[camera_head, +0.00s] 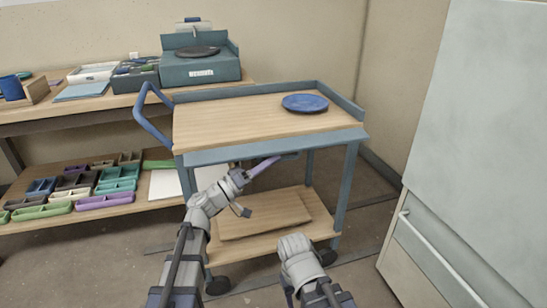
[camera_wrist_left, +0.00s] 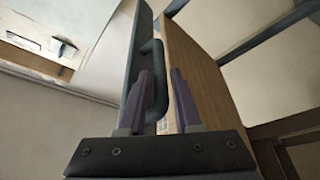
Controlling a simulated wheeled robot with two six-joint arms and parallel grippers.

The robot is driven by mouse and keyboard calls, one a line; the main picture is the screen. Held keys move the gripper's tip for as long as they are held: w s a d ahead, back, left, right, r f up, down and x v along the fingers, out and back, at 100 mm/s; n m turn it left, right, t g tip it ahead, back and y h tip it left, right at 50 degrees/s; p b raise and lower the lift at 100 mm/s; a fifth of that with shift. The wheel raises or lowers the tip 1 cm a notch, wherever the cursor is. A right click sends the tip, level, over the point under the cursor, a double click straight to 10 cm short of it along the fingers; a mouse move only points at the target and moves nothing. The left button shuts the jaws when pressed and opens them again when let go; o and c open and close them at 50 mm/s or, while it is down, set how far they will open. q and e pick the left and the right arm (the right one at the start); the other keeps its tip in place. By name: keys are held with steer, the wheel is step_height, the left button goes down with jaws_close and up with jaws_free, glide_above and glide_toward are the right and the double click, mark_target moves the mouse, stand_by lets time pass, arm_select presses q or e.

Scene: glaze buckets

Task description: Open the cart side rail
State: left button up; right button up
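The cart (camera_head: 235,115) has a wooden top with blue-grey rails. The near side rail (camera_head: 280,147) is a long blue-grey strip along the front edge of the top. It also shows in the left wrist view (camera_wrist_left: 138,50), with a dark loop handle (camera_wrist_left: 159,85) on it. My left gripper (camera_head: 265,165) is just under the near rail, close to its middle. In the left wrist view its two fingers (camera_wrist_left: 162,100) are apart, one on each side of the handle bar, with a gap at the right finger. My right arm shows at the bottom, but its fingers are hidden.
A blue plate (camera_head: 304,103) lies on the cart top. A blue push handle (camera_head: 150,115) sticks out at the cart's left. A lower shelf (camera_head: 275,240) holds a board. Shelving with trays stands left, and a pale cabinet (camera_head: 470,130) stands right.

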arm_select(q)
steer(key=shift+w+d+r, duration=0.2)
steer(key=shift+w+d, duration=0.2)
steer(key=shift+d, duration=0.2)
steer(key=shift+c, duration=0.3)
jaws_close()
